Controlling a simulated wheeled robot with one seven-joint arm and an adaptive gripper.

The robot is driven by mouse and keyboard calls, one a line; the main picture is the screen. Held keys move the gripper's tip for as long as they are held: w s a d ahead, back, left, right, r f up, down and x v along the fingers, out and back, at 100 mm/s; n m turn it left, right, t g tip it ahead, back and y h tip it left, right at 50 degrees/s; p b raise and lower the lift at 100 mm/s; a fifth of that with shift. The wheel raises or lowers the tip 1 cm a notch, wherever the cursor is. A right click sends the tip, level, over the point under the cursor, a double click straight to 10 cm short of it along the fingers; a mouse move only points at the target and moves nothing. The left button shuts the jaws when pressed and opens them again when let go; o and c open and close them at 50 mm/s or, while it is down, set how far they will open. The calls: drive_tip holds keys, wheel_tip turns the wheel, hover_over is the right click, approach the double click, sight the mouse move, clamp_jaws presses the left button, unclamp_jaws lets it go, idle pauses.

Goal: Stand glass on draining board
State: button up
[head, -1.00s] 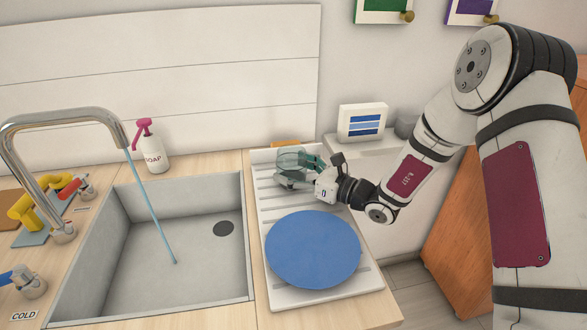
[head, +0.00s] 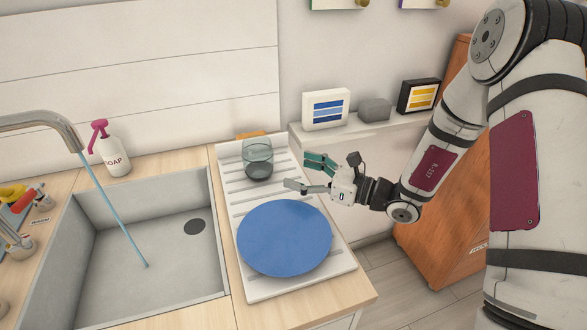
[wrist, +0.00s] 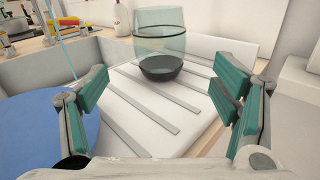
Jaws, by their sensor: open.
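The glass (head: 257,160) is clear greenish with a dark base and stands upright at the far end of the white draining board (head: 240,206). It also shows in the wrist view (wrist: 160,45), beyond my fingers, with its base on the ribbed board (wrist: 135,110). My gripper (head: 305,174) is open and empty, to the right of the glass and nearer, apart from it. In the wrist view its two teal-padded fingers (wrist: 165,95) are spread wide, with bare board between them.
A blue plate (head: 285,238) covers the near part of the draining board. The sink (head: 150,240) with running water (head: 115,215) lies to the left, with a soap bottle (head: 109,152) behind it. A ledge (head: 360,132) with small framed items is behind my gripper.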

drive_tip(key=shift+s+d, duration=0.15)
drive_tip(key=shift+r, duration=0.1)
drive_tip(key=s+a+r+n+g+h, duration=0.1)
drive_tip(key=s+r+n+g+h, duration=0.1)
drive_tip(key=s+r+n+g, duration=0.5)
drive_tip(key=s+a+r+n+g+h, duration=0.3)
drive_tip(key=s+n, duration=0.5)
drive_tip(key=s, duration=0.6)
drive_tip(key=s+d+r+n+t+h, duration=0.2)
drive_tip(key=s+d+n+h, duration=0.2)
drive_tip(key=d, duration=0.5)
drive_tip(key=s+d+r+n+t+h, duration=0.1)
drive_tip(key=s+d+n+t+h, duration=0.1)
drive_tip(key=s+d+n+h, duration=0.3)
drive_tip(key=s+d+h, duration=0.1)
drive_tip(key=s+d, duration=0.1)
drive_tip(key=d, duration=0.2)
drive_tip(key=shift+s+r+n+t+h, duration=0.3)
drive_tip(key=shift+s+r+h, duration=0.1)
